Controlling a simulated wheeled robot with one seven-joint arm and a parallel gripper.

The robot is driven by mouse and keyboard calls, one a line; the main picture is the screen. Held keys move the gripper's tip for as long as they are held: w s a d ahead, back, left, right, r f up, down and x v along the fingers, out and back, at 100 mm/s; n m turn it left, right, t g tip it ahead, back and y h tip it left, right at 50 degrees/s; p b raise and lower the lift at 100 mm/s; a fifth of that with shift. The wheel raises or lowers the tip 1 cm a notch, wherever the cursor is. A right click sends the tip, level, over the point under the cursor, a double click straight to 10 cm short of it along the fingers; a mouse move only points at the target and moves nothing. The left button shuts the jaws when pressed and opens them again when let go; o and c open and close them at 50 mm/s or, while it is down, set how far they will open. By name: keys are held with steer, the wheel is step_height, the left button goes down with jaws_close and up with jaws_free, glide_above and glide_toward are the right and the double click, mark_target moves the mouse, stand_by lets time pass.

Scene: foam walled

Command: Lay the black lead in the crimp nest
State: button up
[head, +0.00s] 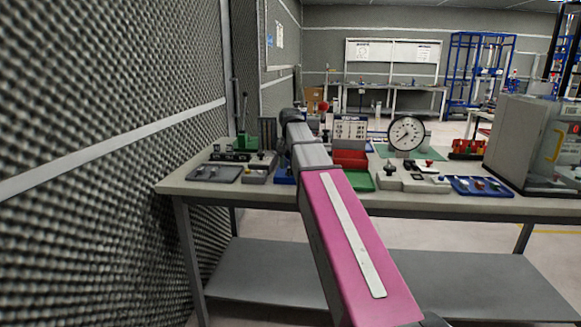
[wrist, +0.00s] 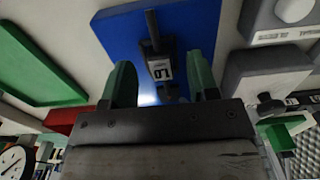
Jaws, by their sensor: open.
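My gripper (wrist: 162,64) is open, its two green fingers apart above a blue mat or tray (wrist: 106,36). A dark piece with a black stem (wrist: 151,25) and a white numbered tag lies on the blue surface between the fingers; it may be the black lead. I see no finger touching it, and its lower end is hidden by my gripper. The blue surface shows as a small patch in the head view (head: 284,177), where my arm hides the gripper. I cannot tell which fixture is the crimp nest; a grey block (wrist: 268,68) stands right of the fingers in the wrist view.
The bench (head: 430,198) also holds a green tray (head: 360,182), a red bin (head: 350,158), a dial gauge (head: 406,134), a blue tray of small parts (head: 480,186) and a grey tray (head: 215,173). A green press (head: 244,141) stands at back left. A foam wall (head: 110,120) closes the left side.

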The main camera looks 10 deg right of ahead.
step_height(320, 180, up, 10)
stand_by(0.4)
